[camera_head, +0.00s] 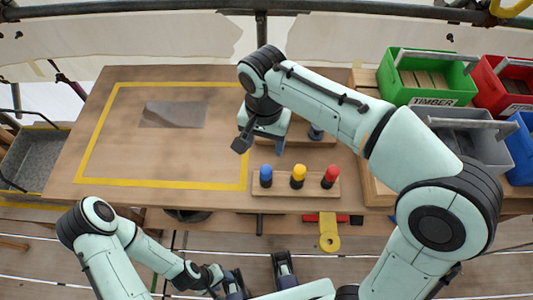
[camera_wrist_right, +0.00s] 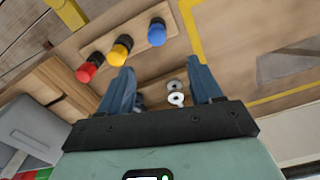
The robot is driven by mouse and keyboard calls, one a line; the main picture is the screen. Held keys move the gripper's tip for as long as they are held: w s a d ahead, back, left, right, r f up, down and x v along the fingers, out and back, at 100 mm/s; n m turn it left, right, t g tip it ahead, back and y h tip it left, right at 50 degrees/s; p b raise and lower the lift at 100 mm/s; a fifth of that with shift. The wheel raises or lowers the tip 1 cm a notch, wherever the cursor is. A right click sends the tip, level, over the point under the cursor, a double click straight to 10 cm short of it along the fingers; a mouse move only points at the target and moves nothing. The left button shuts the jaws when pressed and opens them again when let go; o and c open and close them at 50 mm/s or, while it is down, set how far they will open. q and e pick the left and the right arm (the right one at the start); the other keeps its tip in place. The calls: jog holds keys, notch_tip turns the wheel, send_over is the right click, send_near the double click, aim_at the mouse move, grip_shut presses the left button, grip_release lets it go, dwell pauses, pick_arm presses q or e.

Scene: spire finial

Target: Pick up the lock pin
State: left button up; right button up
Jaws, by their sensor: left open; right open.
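My right gripper (camera_head: 262,145) is open and points down over the wooden bench. In the right wrist view its two blue fingers (camera_wrist_right: 160,82) stand apart. Two small grey metal ring-shaped pieces (camera_wrist_right: 176,98) show between them on a wooden surface, apart from the fingers; I cannot tell for sure which, if either, is the lock pin. A dark grey-blue piece (camera_head: 316,131) stands on a wooden block beside the right gripper, partly hidden by the arm. My left gripper (camera_head: 232,283) is low at the front, away from the bench top, with nothing visible in it.
A wooden strip (camera_head: 280,187) holds blue (camera_head: 266,176), yellow (camera_head: 298,176) and red (camera_head: 330,177) knobs. A yellow-taped area (camera_head: 120,140) with a grey plate (camera_head: 174,114) lies left, mostly clear. Green (camera_head: 425,70), red (camera_head: 498,82) and grey (camera_head: 475,145) bins stand right.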

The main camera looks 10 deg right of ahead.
aim_at(266, 169)
notch_tip(266, 169, down, 8)
jog(key=shift+f+b, duration=0.1)
jog(key=shift+b, duration=0.7)
jog(key=shift+s+d+f+b, duration=0.1)
jog(key=shift+s+f+b, duration=0.15)
jog(key=shift+f, duration=1.05)
jog(key=shift+s+f+b, duration=0.1)
jog(key=shift+f+b, duration=0.2)
jog(key=shift+f, duration=1)
jog(key=c, duration=1.2)
grip_shut()
jog(key=shift+r, duration=0.15)
